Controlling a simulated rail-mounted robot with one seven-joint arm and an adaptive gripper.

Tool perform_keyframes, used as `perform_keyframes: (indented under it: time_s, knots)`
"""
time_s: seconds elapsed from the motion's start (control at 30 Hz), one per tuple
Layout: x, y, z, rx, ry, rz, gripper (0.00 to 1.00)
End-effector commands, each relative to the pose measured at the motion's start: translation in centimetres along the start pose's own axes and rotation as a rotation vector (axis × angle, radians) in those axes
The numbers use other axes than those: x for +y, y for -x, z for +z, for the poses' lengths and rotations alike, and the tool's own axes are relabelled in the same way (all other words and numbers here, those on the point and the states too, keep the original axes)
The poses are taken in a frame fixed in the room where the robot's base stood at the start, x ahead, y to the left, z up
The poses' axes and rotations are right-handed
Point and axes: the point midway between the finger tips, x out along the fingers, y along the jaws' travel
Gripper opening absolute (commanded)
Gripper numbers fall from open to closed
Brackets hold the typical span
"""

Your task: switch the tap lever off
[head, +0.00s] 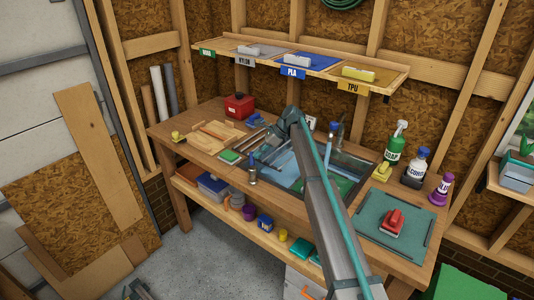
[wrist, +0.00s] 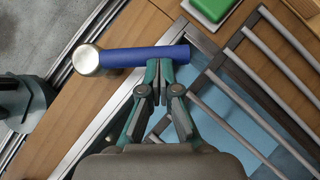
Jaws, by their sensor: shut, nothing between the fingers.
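The tap lever is a blue bar (wrist: 140,56) on a round silver tap body (wrist: 85,60) in the wrist view. The bar points right from the body, its free end over the sink's edge. In the head view the lever (head: 251,161) sits on a short silver post (head: 252,177) at the sink's front left corner. My gripper (wrist: 159,66) is shut and empty, its fingertips at the bar's near side, towards its free end. I cannot tell whether they touch it. In the head view I cannot make out the gripper clearly.
The sink (head: 350,160) is set into the wooden bench, with metal rack bars (wrist: 240,75) over its left part. A green block (head: 229,156) lies left of the sink. Bottles (head: 395,152) and a green mat (head: 372,222) with a red tool are at right.

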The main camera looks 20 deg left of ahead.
Motion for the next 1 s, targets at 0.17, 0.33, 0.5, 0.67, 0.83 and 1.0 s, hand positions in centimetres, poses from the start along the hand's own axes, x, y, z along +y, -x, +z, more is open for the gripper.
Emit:
perform_keyframes:
  time_s: [0.17,0.33,0.5,0.67,0.83,1.0]
  knots:
    - [-0.2,-1.5,2.0,0.000,0.010,0.008,0.00]
    - [-0.3,-2.3,3.0,0.000,0.010,0.008,0.00]
    - [-0.2,-3.2,4.0,0.000,0.009,0.007,0.00]
    - [0.0,-3.9,4.8,0.000,0.008,0.007,0.00]
    - [0.3,-4.4,5.3,0.000,0.008,0.007,0.00]
    - [0.5,-4.7,5.7,0.000,0.009,0.007,0.00]
